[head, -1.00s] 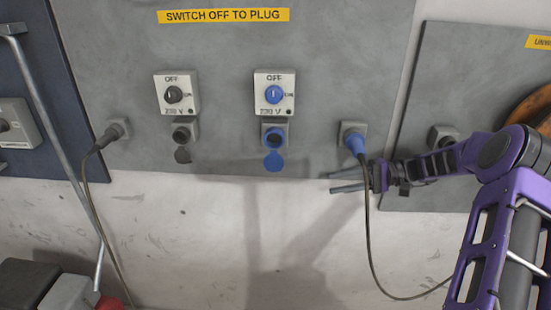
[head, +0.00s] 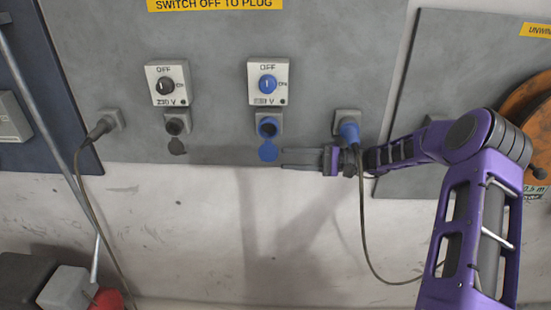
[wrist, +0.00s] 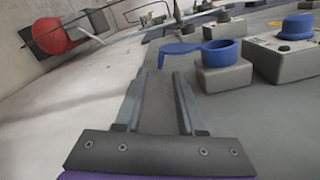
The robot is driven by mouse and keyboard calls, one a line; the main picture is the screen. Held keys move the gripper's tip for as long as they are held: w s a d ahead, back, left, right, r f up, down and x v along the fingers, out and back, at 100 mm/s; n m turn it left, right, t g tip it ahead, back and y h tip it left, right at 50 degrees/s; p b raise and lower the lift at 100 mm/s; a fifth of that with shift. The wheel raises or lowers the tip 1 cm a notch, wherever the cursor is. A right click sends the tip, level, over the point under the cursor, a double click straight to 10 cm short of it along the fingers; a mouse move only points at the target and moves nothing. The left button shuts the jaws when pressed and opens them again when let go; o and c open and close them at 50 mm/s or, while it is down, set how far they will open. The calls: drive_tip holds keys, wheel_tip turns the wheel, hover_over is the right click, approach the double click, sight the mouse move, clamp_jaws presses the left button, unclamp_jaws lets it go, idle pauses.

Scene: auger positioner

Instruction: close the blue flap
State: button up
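The blue flap (head: 268,151) hangs open below the blue socket (head: 268,127) on the grey panel. In the wrist view the flap (wrist: 180,48) sticks out from the rim of the blue socket (wrist: 220,52), ahead of my fingertips and a little to their right. My gripper (head: 283,159) comes in from the right, with its fingertips just right of the flap and slightly lower. In the wrist view my gripper (wrist: 167,72) has its two fingers apart with nothing between them. A small gap seems to lie between fingertips and flap.
A blue-knobbed switch (head: 268,83) sits above the socket. A blue plug (head: 349,132) with a hanging cable is right of it, close to my wrist. A black socket (head: 177,124) with its own open flap is to the left. The wall below is clear.

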sight(275, 158)
drive_tip(key=shift+w+a, duration=0.1)
drive_tip(key=shift+a, duration=2.2)
clamp_jaws()
